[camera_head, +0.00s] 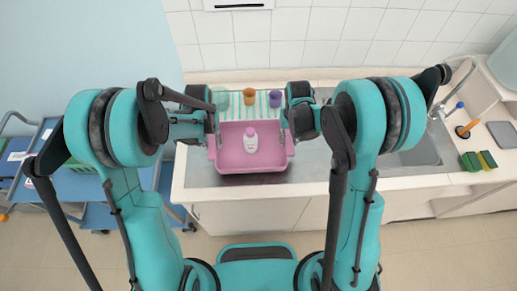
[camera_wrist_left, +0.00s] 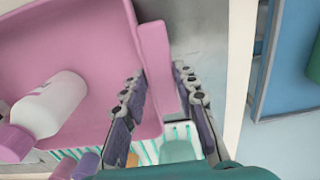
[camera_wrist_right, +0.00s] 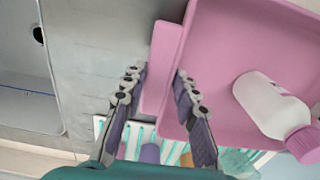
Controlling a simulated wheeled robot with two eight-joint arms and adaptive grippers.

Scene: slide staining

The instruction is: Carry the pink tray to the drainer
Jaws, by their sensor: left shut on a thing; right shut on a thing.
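The pink tray (camera_head: 231,161) is at the counter's metal surface in the head view, with a white bottle with a pink cap (camera_head: 250,141) in it. My left gripper (camera_head: 214,138) is shut on the tray's left rim; in the left wrist view its fingers (camera_wrist_left: 155,95) lie on both sides of the pink rim flange. My right gripper (camera_head: 286,133) is shut on the right rim, its fingers (camera_wrist_right: 158,90) on both sides of the flange. The striped drainer (camera_head: 234,108) lies just behind the tray, partly hidden. I cannot tell whether the tray touches the metal.
On the drainer stand an orange cup (camera_head: 249,96), a purple cup (camera_head: 275,98) and a greenish clear container (camera_head: 221,100). A sink (camera_head: 415,153) with a faucet is to the right. Green and yellow sponges (camera_head: 479,161) lie farther right. A blue cart (camera_head: 82,184) stands at left.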

